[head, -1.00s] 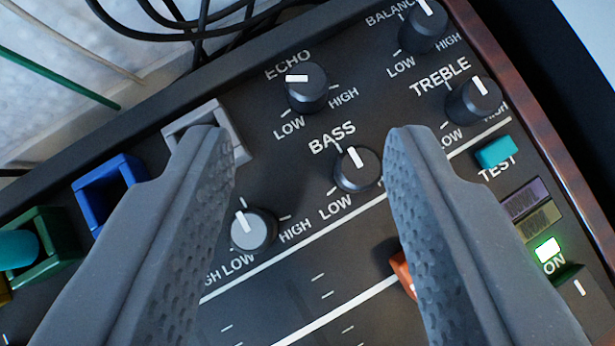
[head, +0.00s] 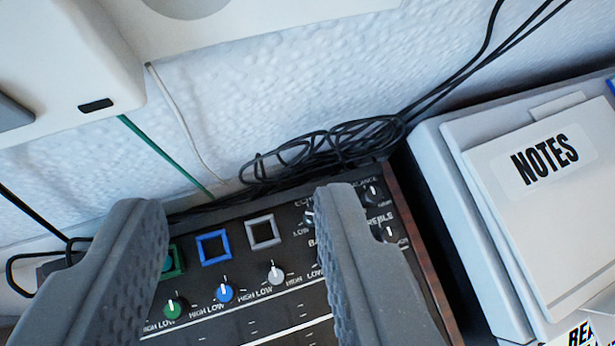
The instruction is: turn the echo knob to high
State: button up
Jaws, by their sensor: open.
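The echo knob (head: 309,218) is a small dark knob near the top right of the black control panel (head: 247,322). It sits right beside my gripper's right finger, which partly covers it and its labels in the picture. Its pointer is too small to read clearly now. My gripper (head: 240,198) is open and empty, its two fingers spread wide in front of the panel. The bass knob below the echo knob is hidden behind the right finger.
Treble (head: 388,233) and balance (head: 372,192) knobs lie to the right. Green, blue and grey square frames and knobs lie between the fingers. Coiled black cables (head: 330,145) rest behind the panel. A NOTES pad (head: 520,200) stands at right.

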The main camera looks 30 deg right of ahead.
jog(key=s+d+r+n+y, duration=0.2)
jog(key=d+r+n+y, duration=0.1)
jog(key=d, duration=0.2)
jog(key=n+g+y+p, duration=0.1)
jog(key=n+y+p, duration=0.1)
jog(key=n, duration=0.1)
send_near(309, 213)
jog(key=v, duration=0.5)
jog(key=shift+h, duration=0.3)
jog(key=shift+x, duration=2.55)
jog(key=x, duration=0.5)
jog(key=shift+w+a+f+b, duration=0.1)
jog(key=shift+f+b, duration=0.25)
jog(key=shift+b, duration=0.05)
jog(key=shift+x, duration=1.25)
jog(key=shift+a, duration=0.1)
jog(key=shift+r, duration=0.1)
grip_shut()
